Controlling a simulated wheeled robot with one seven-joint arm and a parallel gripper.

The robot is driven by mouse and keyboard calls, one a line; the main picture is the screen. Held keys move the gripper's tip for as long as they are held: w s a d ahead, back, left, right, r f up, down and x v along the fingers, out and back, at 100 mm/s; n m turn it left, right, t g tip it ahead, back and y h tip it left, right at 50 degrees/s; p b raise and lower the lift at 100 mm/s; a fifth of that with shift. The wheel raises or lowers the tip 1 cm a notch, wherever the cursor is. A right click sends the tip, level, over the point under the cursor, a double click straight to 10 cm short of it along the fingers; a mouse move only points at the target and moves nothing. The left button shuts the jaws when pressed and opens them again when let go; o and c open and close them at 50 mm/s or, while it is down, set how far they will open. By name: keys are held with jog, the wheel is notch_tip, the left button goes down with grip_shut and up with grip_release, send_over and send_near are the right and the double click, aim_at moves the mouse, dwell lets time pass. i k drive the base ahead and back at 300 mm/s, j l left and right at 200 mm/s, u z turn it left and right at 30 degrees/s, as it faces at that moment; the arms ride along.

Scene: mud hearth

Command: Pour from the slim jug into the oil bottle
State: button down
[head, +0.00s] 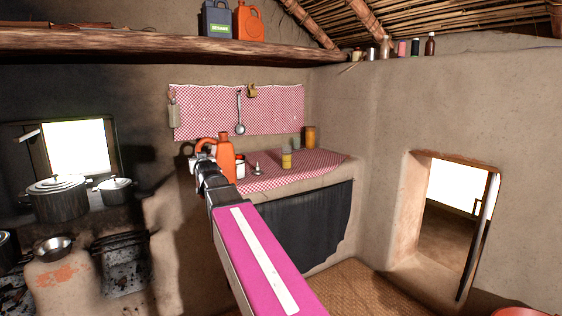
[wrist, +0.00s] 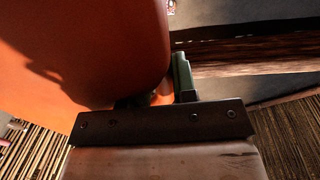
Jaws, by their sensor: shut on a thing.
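An orange slim jug (head: 227,160) is held at the counter's left end, looking roughly upright in the head view. My gripper (head: 204,151) is shut on it at its left, handle side. In the wrist view the jug's orange body (wrist: 80,50) fills the upper left, and one dark finger of my gripper (wrist: 165,92) shows beside it. A small clear container with yellow contents (head: 286,160), perhaps the oil bottle, stands on the checked cloth to the right of the jug. I cannot tell for sure which vessel is the oil bottle. The jug's contents are hidden.
The counter's red checked cloth (head: 262,184) also bears a small metal item (head: 257,170), a white-and-red tin (head: 240,166) close behind the jug, and an amber jar (head: 309,137) at the back. A wooden shelf (head: 150,42) runs above. Pots (head: 57,199) stand at left.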

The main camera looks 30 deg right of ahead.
aim_at(286, 149)
jog(key=i+z, duration=0.15)
jog(key=z, duration=1.15)
jog(key=i+j, duration=0.5)
jog(key=j, duration=0.15)
jog(key=i+j, duration=0.55)
jog(key=j+z, duration=0.05)
jog(key=j, duration=0.05)
